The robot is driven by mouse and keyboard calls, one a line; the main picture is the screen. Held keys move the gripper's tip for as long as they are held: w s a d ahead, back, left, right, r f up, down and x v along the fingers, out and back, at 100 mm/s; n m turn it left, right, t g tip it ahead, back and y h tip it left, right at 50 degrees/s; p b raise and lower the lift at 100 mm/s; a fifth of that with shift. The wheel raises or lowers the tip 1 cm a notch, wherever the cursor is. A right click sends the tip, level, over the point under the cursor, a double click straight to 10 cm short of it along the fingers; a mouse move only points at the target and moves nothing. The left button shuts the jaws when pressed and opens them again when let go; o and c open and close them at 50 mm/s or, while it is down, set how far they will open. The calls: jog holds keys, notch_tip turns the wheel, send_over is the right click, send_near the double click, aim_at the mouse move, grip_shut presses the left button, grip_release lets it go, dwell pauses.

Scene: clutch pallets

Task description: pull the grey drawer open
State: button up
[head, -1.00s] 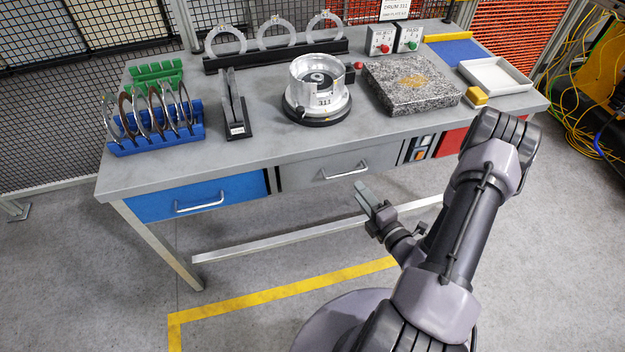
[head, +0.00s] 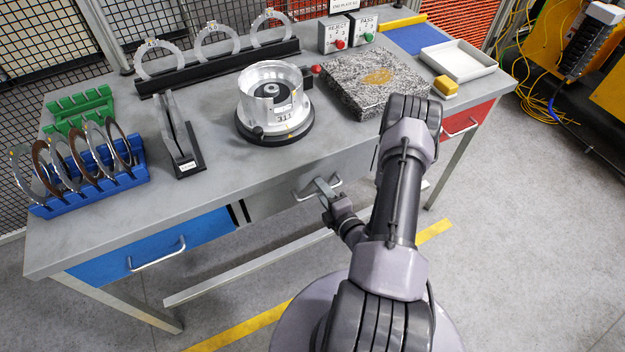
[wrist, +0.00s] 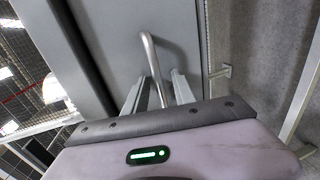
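The grey drawer (head: 268,204) is in the middle of the workbench front and looks shut, in line with the blue drawer beside it. Its silver bar handle (head: 302,197) is partly covered by my gripper (head: 322,188) in the head view. In the wrist view the handle (wrist: 150,55) runs down between the two fingers of my gripper (wrist: 158,88), with the grey drawer front (wrist: 115,40) behind it. The fingers stand apart, one on each side of the bar, with gaps visible. Contact with the bar cannot be made out.
A blue drawer (head: 110,265) is to the left and a red drawer (head: 484,112) to the right. The bench top (head: 215,195) holds a metal drum housing (head: 270,95), a granite block (head: 372,85) and a blue rack of discs (head: 95,190). The floor in front is clear.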

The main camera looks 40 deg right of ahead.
jog(key=shift+w, duration=0.15)
jog(key=shift+s, duration=0.2)
grip_shut()
dwell(1.2)
